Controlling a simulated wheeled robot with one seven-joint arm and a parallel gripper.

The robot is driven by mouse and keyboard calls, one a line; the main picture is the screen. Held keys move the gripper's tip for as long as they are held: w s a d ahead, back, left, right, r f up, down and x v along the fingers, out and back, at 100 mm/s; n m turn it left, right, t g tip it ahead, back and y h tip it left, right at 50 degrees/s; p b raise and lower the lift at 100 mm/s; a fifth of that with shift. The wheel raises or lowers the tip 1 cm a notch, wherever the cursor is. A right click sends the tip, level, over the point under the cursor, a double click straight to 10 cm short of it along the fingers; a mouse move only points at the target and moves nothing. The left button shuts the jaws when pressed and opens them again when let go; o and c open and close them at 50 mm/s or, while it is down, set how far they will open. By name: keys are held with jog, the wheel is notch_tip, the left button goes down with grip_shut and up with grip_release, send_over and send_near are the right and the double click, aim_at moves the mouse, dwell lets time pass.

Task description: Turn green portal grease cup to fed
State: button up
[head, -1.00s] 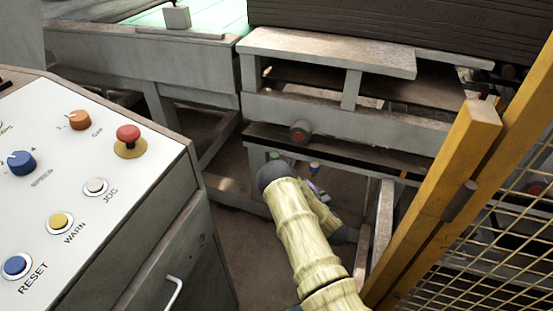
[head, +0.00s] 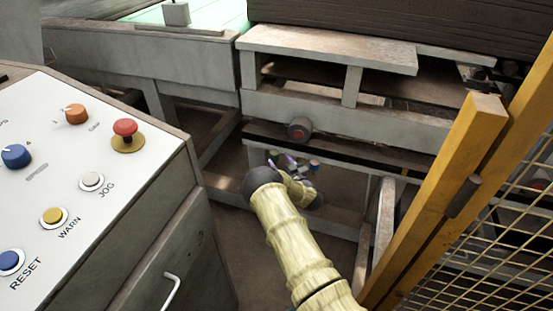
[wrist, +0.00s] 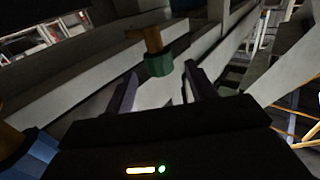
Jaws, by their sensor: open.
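The green grease cup (wrist: 158,64) shows in the wrist view with a brown handle-like piece (wrist: 151,39) on it, against a pale beam. My gripper (wrist: 162,76) is open, one finger on each side of the cup's line. The cup appears just beyond the fingertips, and I see no contact. In the head view my gripper (head: 291,164) is small and partly hidden by my arm, under the machine's rail. A small greenish shape (head: 274,154) beside it may be the same cup; it is too small to be sure.
A blue cup (wrist: 32,158) is close at the lower left of the wrist view, and also shows in the head view (head: 314,165). A yellow post with mesh (head: 450,190) stands right of my arm. A control panel (head: 85,165) stands at left.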

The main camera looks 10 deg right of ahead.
aim_at(277, 157)
jog(key=shift+x, duration=1.75)
jog(key=c, duration=1)
